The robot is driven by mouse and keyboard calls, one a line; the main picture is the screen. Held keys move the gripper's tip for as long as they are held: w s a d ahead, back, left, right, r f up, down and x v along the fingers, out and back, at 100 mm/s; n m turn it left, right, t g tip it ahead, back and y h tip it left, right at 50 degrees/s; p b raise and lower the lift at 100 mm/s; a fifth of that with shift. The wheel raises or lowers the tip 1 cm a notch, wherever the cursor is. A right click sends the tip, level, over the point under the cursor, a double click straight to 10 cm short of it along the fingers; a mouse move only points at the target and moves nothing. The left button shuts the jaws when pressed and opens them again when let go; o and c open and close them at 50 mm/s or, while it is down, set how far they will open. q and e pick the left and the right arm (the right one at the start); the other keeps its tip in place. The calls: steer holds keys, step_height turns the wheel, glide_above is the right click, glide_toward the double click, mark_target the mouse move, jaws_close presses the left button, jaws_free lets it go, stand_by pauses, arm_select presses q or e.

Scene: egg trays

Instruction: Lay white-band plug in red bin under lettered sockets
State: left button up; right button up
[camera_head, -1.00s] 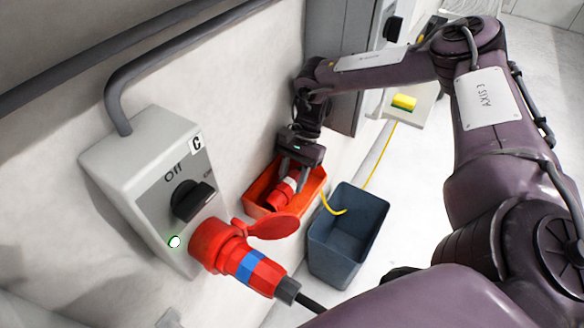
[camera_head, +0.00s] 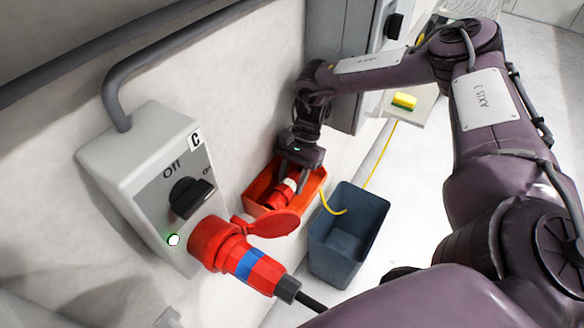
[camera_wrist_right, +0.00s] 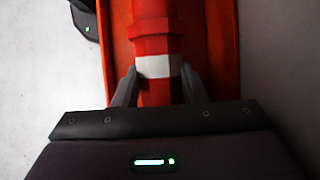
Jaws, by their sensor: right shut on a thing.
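The white-band plug (camera_head: 281,194) is red with a white ring and sits inside the red bin (camera_head: 261,185) by the wall. My right gripper (camera_head: 291,181) reaches down into the bin with its fingers on either side of the plug, shut on it. In the right wrist view, the plug (camera_wrist_right: 153,92) lies between the two fingertips (camera_wrist_right: 158,80) at its white band, and the red bin's wall (camera_wrist_right: 221,50) runs alongside. A grey socket box (camera_head: 150,185) lettered C holds a blue-band plug (camera_head: 248,267). My left gripper is out of view.
A dark blue bin (camera_head: 343,235) stands right beside the red bin, with a yellow cable (camera_head: 332,207) over its rim. A yellow-and-green sponge (camera_head: 404,101) lies on a pale ledge further back. Grey conduit runs along the wall.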

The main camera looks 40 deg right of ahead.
steer(key=o, duration=0.7)
